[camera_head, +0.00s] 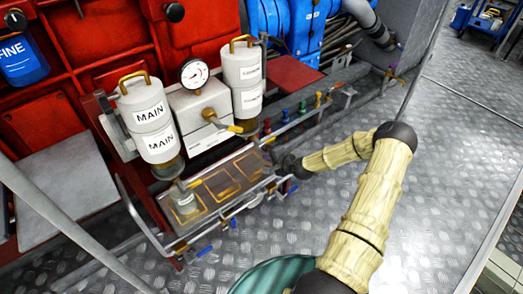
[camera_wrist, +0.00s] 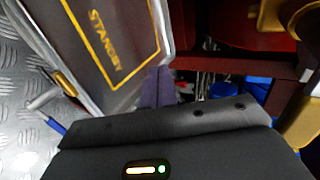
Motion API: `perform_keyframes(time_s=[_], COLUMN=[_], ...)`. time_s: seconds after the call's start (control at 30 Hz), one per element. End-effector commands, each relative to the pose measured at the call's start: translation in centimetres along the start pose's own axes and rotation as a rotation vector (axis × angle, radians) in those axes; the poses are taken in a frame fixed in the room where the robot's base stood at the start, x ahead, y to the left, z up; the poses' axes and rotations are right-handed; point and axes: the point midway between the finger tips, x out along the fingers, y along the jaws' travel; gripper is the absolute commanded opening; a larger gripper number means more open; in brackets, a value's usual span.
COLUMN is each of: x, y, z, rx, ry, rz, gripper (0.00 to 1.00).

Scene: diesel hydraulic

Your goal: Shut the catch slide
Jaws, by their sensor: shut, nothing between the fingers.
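A shallow metal tray (camera_head: 222,186) with yellow-outlined areas lies below the white MAIN canister (camera_head: 148,118). I cannot tell for certain which part is the catch slide; this tray may be it. A small jar (camera_head: 184,200) stands on its left area. My gripper (camera_head: 280,160) is at the tray's right end, small and partly hidden by my wrist. In the wrist view my fingers (camera_wrist: 156,88) are together and empty, close beside the edge of a dark panel marked STANDBY (camera_wrist: 108,40). Whether they touch it I cannot tell.
A pipe with blue-handled valves (camera_head: 206,251) runs along the tray's front. Small coloured valves (camera_head: 317,99) stand behind my gripper. A pressure gauge (camera_head: 194,74) and a second white canister (camera_head: 243,78) rise above the tray. The tread-plate floor (camera_head: 440,170) at right is clear.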

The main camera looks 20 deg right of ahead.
Motion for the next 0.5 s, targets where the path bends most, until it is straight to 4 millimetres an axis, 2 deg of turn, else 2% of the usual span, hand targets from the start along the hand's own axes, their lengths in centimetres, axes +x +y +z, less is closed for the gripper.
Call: perform_keyframes(time_s=[0.03,0.2,0.5], x=[-1.1,-2.7,-3.3], y=[-0.4,-0.2,0.2], z=[0.2,0.5,-0.4], rx=[0.000,-0.003,0.003], ry=[-0.004,-0.008,0.006], rz=[0.001,0.001,0.000], gripper=[0.00,0.00,0.00])
